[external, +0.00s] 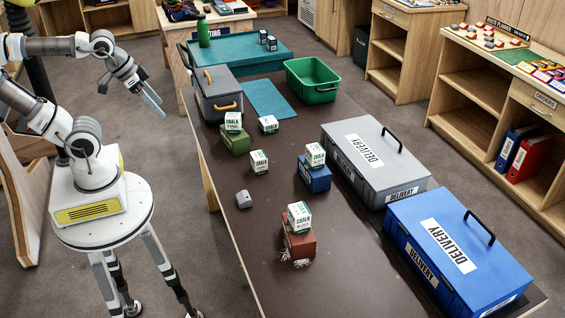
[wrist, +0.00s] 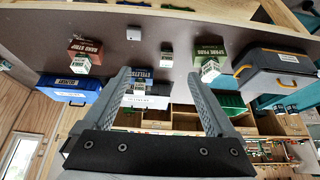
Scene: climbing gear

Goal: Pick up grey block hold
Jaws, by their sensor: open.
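The grey block hold (external: 244,199) is a small grey block lying alone on the brown table near its left edge. In the wrist view, a small grey block (wrist: 133,33) near the top looks like the same hold. My gripper (external: 155,99) is raised to the left of the table, well away from the hold. In the wrist view, my gripper (wrist: 160,75) has its two fingers spread apart with nothing held between them.
Chalk boxes sit on green (external: 235,141), blue (external: 314,175) and red (external: 299,242) blocks; others (external: 259,162) stand on the table. A grey toolbox (external: 215,100), green crate (external: 320,94), and grey (external: 408,184) and blue (external: 405,220) delivery boxes stand around them. Bare table surrounds the hold.

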